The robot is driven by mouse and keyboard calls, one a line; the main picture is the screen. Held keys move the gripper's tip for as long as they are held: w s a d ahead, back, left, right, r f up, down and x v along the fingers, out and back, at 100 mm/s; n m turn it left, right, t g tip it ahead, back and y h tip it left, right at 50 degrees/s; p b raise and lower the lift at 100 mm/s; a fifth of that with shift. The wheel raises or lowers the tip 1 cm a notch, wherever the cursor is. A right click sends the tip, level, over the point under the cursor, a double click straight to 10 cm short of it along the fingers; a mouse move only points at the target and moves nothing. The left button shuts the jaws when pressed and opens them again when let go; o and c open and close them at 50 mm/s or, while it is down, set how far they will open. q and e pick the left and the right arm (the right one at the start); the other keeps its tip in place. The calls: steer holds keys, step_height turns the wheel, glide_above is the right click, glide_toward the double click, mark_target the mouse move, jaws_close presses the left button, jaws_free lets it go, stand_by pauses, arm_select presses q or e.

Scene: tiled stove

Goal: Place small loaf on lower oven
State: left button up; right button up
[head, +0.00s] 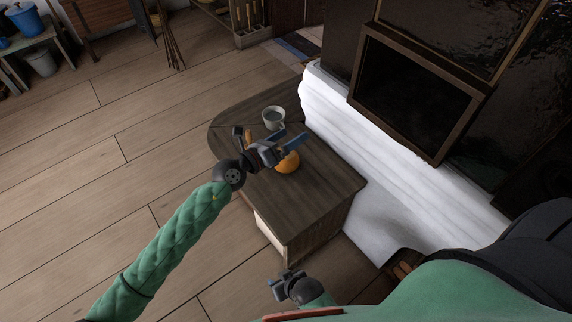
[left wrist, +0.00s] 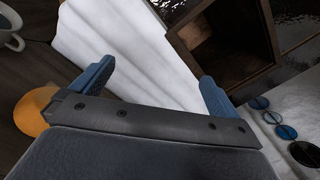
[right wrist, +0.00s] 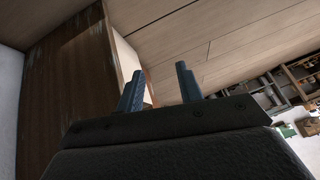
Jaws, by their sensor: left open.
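A round orange-yellow item (head: 289,163) sits on the dark wooden bench top, just below my left gripper; I cannot tell whether it is the small loaf. It also shows at the left edge of the left wrist view (left wrist: 32,112), outside the fingers. My left gripper (head: 290,138) is open and empty above the bench. A dark, framed opening in the stove (head: 412,92), apparently the lower oven, is to the right; it also shows in the left wrist view (left wrist: 226,45). My right gripper (head: 274,280) is low near the bench's front end, its fingers apart and empty.
A mug (head: 274,113) stands on the wooden bench (head: 318,190) beyond my left gripper. A small brown item (head: 248,136) is left of the gripper. A white stove ledge (head: 350,125) runs below the opening. The plank floor (head: 110,190) at left is clear.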

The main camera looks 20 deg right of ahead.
mark_target(286, 159)
arm_select(q)
steer(key=w+a+f+m+g+y, duration=0.1)
steer(key=w+f+m+y, duration=0.1)
steer(key=f, duration=0.3)
steer(key=w+a+f+m+g+y+b, duration=0.1)
steer(key=a+f+m+y, duration=0.1)
steer(key=f, duration=0.3)
steer(key=w+a+f+m+g+y+b, duration=0.1)
steer(key=w+f+m+y, duration=0.1)
steer(key=f, duration=0.3)
steer(key=shift+w+a+f+m+y, duration=0.15)
steer(key=shift+w+f+m+y, duration=0.2)
steer(key=shift+m+y, duration=0.35)
steer(key=shift+w+f, duration=0.1)
steer(key=shift+f, duration=0.1)
steer(key=shift+x, duration=0.95)
steer(key=shift+w+d+f, duration=0.15)
steer(key=shift+w+d, duration=0.05)
steer(key=shift+d, duration=0.5)
steer(key=shift+x, duration=2)
arm_select(e)
step_height(286, 159, down, 7)
steer(key=s+a+t, duration=0.1)
steer(key=shift+a, duration=0.2)
arm_select(q)
steer(key=shift+d, duration=0.15)
arm_select(e)
steer(key=shift+f, duration=0.1)
arm_select(q)
steer(key=c, duration=1.1)
